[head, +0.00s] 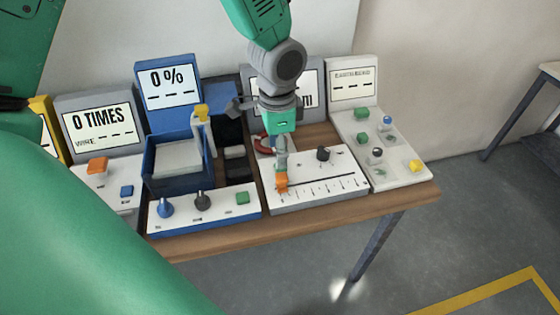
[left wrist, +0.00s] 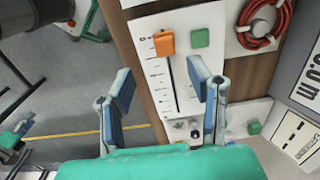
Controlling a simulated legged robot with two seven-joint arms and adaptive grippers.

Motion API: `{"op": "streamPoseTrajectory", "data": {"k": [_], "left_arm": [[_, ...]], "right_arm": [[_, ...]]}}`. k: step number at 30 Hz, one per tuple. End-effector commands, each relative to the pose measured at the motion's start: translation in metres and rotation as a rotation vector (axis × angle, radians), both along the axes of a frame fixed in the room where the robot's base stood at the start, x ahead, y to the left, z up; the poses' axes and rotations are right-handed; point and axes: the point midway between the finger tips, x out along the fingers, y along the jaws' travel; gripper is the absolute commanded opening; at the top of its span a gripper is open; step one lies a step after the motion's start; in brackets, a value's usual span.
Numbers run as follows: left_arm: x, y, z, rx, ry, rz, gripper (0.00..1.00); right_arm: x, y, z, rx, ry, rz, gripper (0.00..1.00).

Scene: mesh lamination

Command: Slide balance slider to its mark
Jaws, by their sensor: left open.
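The orange slider knob (head: 281,182) sits at the left end of a ruled scale on a white panel (head: 335,195). In the left wrist view the orange knob (left wrist: 164,43) stands at the upper end of a dark slot, near the 0 mark. My left gripper (head: 281,157) points down just above and behind the knob in the head view. In the left wrist view its two blue-grey fingers (left wrist: 165,90) are spread apart, with the slot between them and nothing held. No clear target mark is readable on the scale. My right gripper is not in view.
A dark knob (head: 323,153) stands on the same panel, right of my gripper. A red coil (left wrist: 264,22) lies beside it. A blue box (head: 178,165) and control panels crowd the left; a button panel (head: 385,150) stands right.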

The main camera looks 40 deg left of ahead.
Motion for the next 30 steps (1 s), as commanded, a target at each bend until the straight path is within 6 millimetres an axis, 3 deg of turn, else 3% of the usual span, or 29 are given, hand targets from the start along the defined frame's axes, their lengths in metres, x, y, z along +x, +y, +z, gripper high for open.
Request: {"op": "streamPoseTrajectory", "data": {"k": [6, 16, 24, 30], "left_arm": [[0.000, 0.002, 0.016, -0.002, 0.001, 0.002, 0.47], [0.000, -0.001, 0.017, 0.006, -0.005, 0.001, 0.47], [0.006, 0.037, 0.016, -0.002, -0.216, 0.009, 0.47], [-0.012, 0.032, 0.021, -0.168, -0.298, 0.001, 0.47]], "right_arm": [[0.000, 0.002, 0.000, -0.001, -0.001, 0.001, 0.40], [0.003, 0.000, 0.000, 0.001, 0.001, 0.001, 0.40], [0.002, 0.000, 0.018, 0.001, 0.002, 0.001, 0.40], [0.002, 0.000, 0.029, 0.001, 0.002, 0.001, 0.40]]}}
